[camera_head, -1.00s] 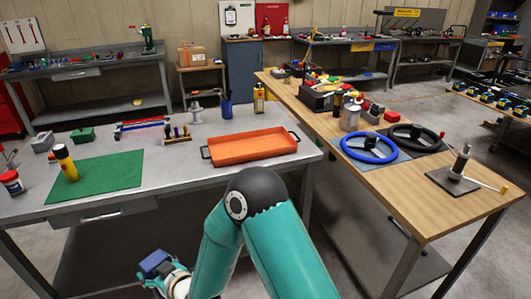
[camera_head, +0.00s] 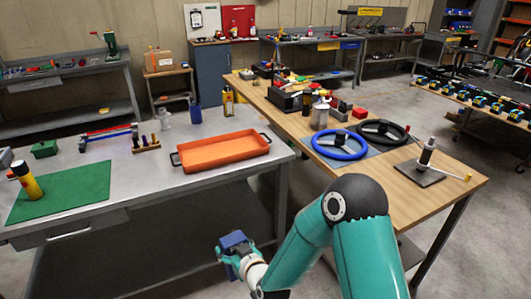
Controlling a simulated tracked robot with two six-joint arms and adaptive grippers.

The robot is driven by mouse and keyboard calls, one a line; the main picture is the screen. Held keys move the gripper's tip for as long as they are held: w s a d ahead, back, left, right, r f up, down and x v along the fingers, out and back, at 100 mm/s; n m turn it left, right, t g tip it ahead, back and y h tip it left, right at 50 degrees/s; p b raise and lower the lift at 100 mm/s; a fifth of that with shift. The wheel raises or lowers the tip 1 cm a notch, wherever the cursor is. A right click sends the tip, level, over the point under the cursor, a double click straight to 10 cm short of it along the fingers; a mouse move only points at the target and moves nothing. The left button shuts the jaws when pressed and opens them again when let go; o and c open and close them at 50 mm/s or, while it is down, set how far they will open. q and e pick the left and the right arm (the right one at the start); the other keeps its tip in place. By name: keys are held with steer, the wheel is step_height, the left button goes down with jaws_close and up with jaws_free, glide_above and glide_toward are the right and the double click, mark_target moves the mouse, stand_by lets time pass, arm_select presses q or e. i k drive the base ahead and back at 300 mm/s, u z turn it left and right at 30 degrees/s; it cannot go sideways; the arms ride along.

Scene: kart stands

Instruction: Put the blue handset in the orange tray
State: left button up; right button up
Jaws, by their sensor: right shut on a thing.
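The orange tray (camera_head: 222,150) sits on the grey workbench near its right end, with dark handles at its ends. It looks empty. My right gripper (camera_head: 236,250) is low in front of the bench, below the tabletop level in the picture. It is shut on a small dark blue block-like thing (camera_head: 233,240), which looks like the blue handset; the fingers hide part of it. The gripper is well apart from the tray. My left gripper is not in view.
A yellow bottle (camera_head: 27,182) stands on a green mat (camera_head: 65,190) at left. The wooden bench (camera_head: 440,198) at right bears a blue steering wheel (camera_head: 341,146) and a black one.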

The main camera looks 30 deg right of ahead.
mark_target(204, 157)
steer(key=z, duration=0.3)
steer(key=i, duration=1.05)
